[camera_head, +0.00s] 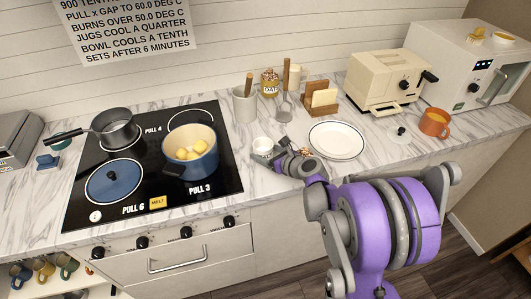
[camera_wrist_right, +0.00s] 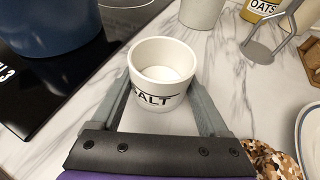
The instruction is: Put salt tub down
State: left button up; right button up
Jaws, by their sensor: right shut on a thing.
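The salt tub (camera_wrist_right: 162,72) is a small white round cup lettered "SALT" in black, open at the top with white inside. My right gripper (camera_wrist_right: 160,100) is shut on it, with a grey finger on each side of the tub in the right wrist view. In the head view the tub (camera_head: 263,145) shows at the tip of my right gripper (camera_head: 268,157), over the marble counter (camera_head: 240,215) just right of the hob. The tub looks upright and close to the counter; I cannot tell whether its base touches. My left gripper is not in view.
A blue pot (camera_head: 191,148) with yellow pieces stands on the black hob (camera_head: 225,178) to the left. A white plate (camera_head: 337,140) is to the right. A patterned brown-and-white item (camera_wrist_right: 270,160) lies right of the gripper. A utensil crock (camera_head: 244,104) and oats jar (camera_head: 269,88) stand behind.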

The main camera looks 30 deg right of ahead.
jog(key=shift+f, duration=0.2)
jog(key=o, duration=1.3)
jog(key=shift+r, duration=0.15)
